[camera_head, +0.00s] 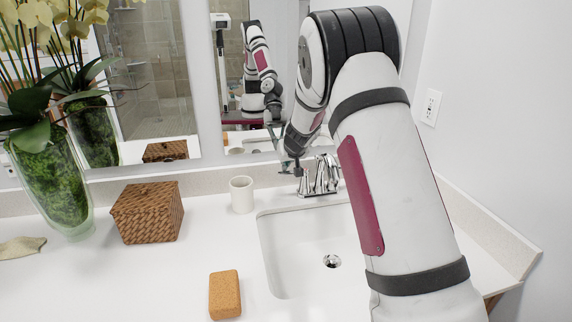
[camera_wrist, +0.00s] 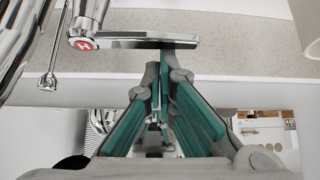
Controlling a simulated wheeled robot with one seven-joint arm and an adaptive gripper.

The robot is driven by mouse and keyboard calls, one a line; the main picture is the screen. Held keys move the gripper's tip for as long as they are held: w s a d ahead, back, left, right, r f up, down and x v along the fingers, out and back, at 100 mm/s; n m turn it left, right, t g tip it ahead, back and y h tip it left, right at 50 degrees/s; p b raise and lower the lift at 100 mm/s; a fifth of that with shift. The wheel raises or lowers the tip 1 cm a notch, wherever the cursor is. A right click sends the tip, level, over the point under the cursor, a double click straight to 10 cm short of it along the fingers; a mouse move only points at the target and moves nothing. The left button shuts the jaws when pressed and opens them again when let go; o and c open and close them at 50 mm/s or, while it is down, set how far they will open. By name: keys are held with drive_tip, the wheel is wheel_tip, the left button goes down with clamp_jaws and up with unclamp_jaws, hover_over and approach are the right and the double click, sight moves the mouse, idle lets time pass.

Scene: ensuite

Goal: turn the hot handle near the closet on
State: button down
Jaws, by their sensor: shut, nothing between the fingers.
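The chrome hot handle (camera_wrist: 130,41) is at the top left in the wrist view. Its round hub carries a red H mark, and its flat lever points right. My gripper (camera_wrist: 164,62) has teal-lined fingers that come together just below the lever's outer part; I cannot tell whether they touch it. In the head view, my gripper (camera_head: 297,170) is over the left side of the chrome faucet (camera_head: 321,178) behind the sink. The gripper is shut and empty. My arm covers part of the sink's right side. No closet can be identified.
A white cup (camera_head: 241,194) stands left of the faucet. A wicker box (camera_head: 147,212), a glass vase (camera_head: 52,180) with flowers and a brown sponge-like block (camera_head: 225,294) are on the counter. The mirror (camera_head: 248,125) and backsplash are close behind the faucet. The sink basin (camera_head: 297,255) is empty.

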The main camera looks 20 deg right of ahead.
sight(285, 172)
drive_tip(key=shift+s+f+n+y+b, duration=0.25)
drive_tip(key=shift+n+y+b, duration=0.3)
drive_tip(key=shift+b, duration=1)
drive_tip(key=s+n+y+b, duration=0.1)
drive_tip(key=n+b, duration=0.1)
drive_tip(key=b, duration=0.3)
drive_tip(key=shift+a+f+b, duration=0.1)
drive_tip(key=shift+b, duration=0.2)
drive_tip(key=s+n+y+b, duration=0.1)
drive_tip(key=b, duration=0.1)
drive_tip(key=n+y+b, duration=0.1)
drive_tip(key=n+b, duration=0.1)
drive_tip(key=b, duration=0.1)
drive_tip(key=shift+s+a+g, duration=0.1)
drive_tip(key=shift+s+g, duration=0.2)
drive_tip(key=shift+s, duration=0.1)
drive_tip(key=shift+s+r+b, duration=0.2)
drive_tip(key=shift+s+b, duration=0.5)
drive_tip(key=shift+b, duration=0.65)
drive_tip(key=shift+s+d, duration=0.15)
drive_tip(key=shift+d, duration=0.05)
drive_tip(key=shift+r, duration=0.15)
